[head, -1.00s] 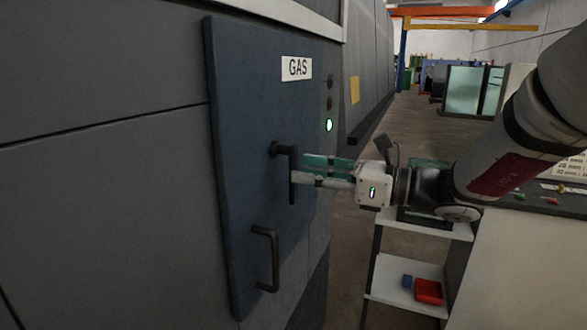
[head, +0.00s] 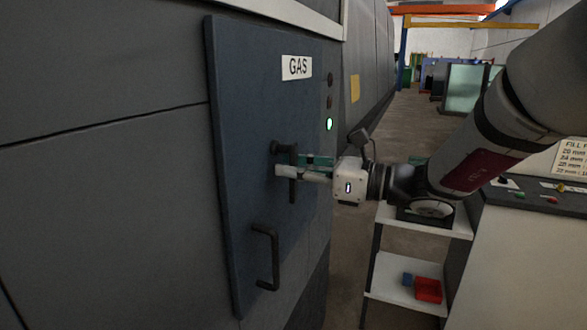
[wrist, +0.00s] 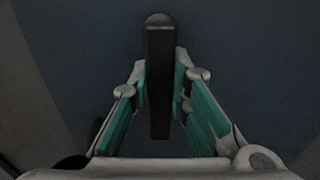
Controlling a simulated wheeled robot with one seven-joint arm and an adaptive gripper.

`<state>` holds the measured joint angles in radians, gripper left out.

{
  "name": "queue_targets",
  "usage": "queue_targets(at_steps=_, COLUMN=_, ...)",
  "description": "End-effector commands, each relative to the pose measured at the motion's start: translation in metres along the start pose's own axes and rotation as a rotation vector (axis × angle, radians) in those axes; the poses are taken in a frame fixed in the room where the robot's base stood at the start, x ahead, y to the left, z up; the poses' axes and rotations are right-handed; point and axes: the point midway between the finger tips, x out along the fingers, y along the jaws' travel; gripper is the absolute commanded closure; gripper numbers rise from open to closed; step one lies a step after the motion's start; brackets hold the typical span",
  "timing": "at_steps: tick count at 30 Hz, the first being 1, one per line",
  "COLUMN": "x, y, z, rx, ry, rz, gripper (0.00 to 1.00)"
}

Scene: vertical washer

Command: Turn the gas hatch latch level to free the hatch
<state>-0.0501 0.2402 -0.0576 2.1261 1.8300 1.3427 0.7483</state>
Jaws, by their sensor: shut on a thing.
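The blue gas hatch (head: 240,150) with its "GAS" label stands closed in the grey machine wall in the head view. Its black latch lever (head: 293,188) hangs straight down from a pivot at its upper end. My gripper (head: 296,172) reaches in from the right, its fingers on either side of the lever. In the wrist view the lever (wrist: 159,60) runs upright between the two teal-padded fingers (wrist: 160,88), which are shut on it. A fixed black pull handle (head: 272,258) sits lower on the hatch, apart from my gripper.
A green indicator light (head: 329,124) glows right of the hatch. A worktop with a printed sign (head: 572,158) is at the right. An open aisle runs behind.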

Motion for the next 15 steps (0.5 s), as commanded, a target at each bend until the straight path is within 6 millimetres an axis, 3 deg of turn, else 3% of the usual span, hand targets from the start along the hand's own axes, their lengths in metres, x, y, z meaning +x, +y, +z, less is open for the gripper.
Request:
queue_targets(at_steps=8, x=0.0003, y=-0.0017, z=-0.0005, rx=-0.044, ry=0.0, rz=0.002, gripper=1.0)
queue_targets(at_steps=15, x=0.0007, y=-0.0077, z=-0.0008, rx=-0.188, ry=-0.002, rz=0.001, gripper=1.0)
